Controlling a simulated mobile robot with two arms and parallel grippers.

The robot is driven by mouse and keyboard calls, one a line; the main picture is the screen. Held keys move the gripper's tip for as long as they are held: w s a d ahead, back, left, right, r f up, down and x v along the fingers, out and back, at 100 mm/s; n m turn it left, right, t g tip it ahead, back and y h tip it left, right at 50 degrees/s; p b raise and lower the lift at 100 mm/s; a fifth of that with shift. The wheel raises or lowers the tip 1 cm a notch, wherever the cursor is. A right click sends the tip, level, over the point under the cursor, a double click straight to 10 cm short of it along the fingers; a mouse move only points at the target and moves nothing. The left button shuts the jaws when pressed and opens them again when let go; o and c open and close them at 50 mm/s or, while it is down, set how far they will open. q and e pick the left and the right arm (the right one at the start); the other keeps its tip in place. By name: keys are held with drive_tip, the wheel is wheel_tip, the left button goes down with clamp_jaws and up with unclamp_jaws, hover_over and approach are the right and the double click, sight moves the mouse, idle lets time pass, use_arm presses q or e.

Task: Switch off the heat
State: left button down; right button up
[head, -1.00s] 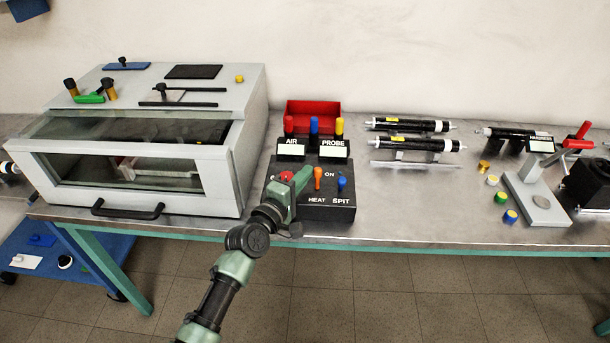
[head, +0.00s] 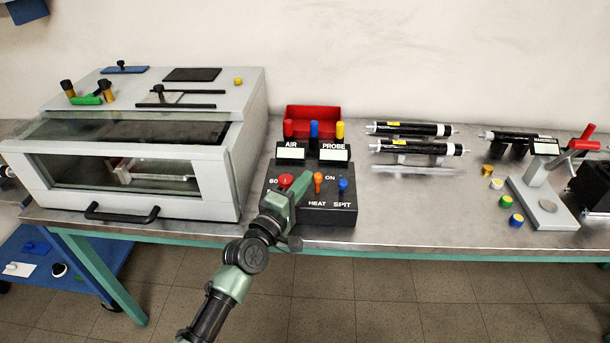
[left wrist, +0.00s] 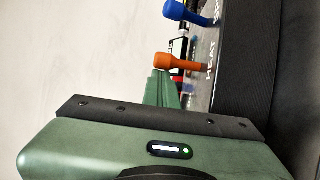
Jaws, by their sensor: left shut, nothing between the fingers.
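The black control box (head: 335,217) stands at the bench's front edge. The orange HEAT lever (head: 318,181) rises from its middle; it also shows in the left wrist view (left wrist: 182,63). The blue SPIT lever (head: 343,187) is to its right, and in the left wrist view (left wrist: 187,13) it is above the orange one. A red knob (head: 285,181) is to the left. My left gripper (head: 305,179) is shut and empty, its tips just left of the orange lever. In the left wrist view the fingertips (left wrist: 163,78) nearly meet the lever; I cannot tell if they touch. My right gripper is out of view.
Behind the box are AIR and PROBE labels, coloured handles (head: 314,130) and a red bin (head: 312,114). A grey glass-fronted oven (head: 215,180) stands to the left, its black handle (head: 122,214) protruding. Black rollers (head: 422,148) lie to the right. The front bench strip right of the box is clear.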

use_arm(q)
drive_tip(key=shift+s+d+f+b, duration=0.2)
drive_tip(key=shift+b, duration=0.15)
drive_tip(key=shift+r, duration=0.1)
drive_tip(key=v, duration=0.7)
drive_tip(key=shift+s+a, duration=0.15)
drive_tip(key=shift+s, duration=0.2)
drive_tip(key=shift+f, duration=0.25)
